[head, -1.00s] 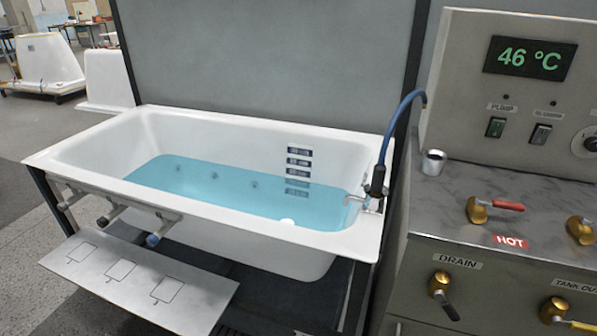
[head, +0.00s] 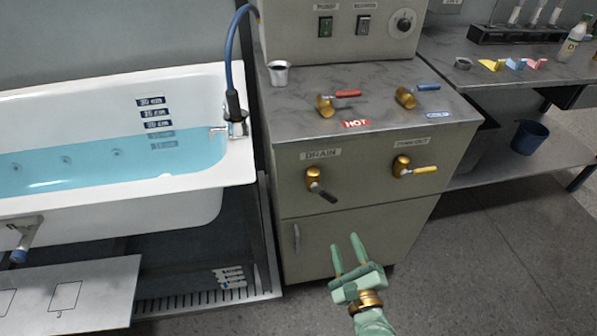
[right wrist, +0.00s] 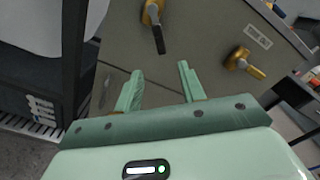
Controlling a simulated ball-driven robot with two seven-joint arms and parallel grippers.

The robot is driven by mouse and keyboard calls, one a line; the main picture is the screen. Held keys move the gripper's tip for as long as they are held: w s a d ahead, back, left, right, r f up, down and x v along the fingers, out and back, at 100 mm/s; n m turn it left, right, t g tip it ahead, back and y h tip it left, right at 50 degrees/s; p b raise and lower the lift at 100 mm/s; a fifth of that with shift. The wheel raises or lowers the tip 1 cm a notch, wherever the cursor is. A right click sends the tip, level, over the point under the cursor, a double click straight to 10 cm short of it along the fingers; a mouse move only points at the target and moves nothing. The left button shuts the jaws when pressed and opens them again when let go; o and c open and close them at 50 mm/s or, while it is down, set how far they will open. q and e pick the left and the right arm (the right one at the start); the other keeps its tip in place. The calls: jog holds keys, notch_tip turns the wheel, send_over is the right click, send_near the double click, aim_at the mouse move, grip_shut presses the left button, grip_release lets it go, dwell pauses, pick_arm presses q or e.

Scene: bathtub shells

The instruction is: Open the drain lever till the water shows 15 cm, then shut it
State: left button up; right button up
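The drain lever (head: 314,181) is a brass valve with a black handle slanting down to the right, on the cabinet front under the DRAIN label (head: 321,154). It also shows at the top of the right wrist view (right wrist: 153,22). My right gripper (head: 346,243) is open and empty, below the lever and apart from it; its two fingers also show in the right wrist view (right wrist: 160,71). Blue water (head: 85,163) stands in the white tub (head: 190,88). Its surface is just below the 20 cm plate (head: 158,124); fainter plates show underwater. My left gripper is out of view.
A yellow-handled valve (head: 403,167) is right of the drain lever. Red-handled (head: 326,105) and blue-handled (head: 406,97) valves stand on the cabinet top, near a metal cup (head: 279,73). A blue bucket (head: 529,137) is on the right shelf. Floor before the cabinet is clear.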

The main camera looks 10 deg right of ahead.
aim_at(329, 200)
jog(key=w+b, duration=0.1)
jog(key=w, duration=0.4)
jog(key=w+b, duration=0.1)
jog(key=w, duration=0.4)
jog(key=w+b, duration=0.1)
jog(key=w, duration=0.4)
jog(key=shift+a+f, duration=0.15)
jog(key=shift+a, duration=0.15)
jog(key=shift+w+b, duration=0.35)
jog(key=shift+w, duration=0.3)
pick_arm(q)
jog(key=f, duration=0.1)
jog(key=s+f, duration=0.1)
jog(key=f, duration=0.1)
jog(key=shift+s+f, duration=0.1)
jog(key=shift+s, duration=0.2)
pick_arm(e)
grip_shut()
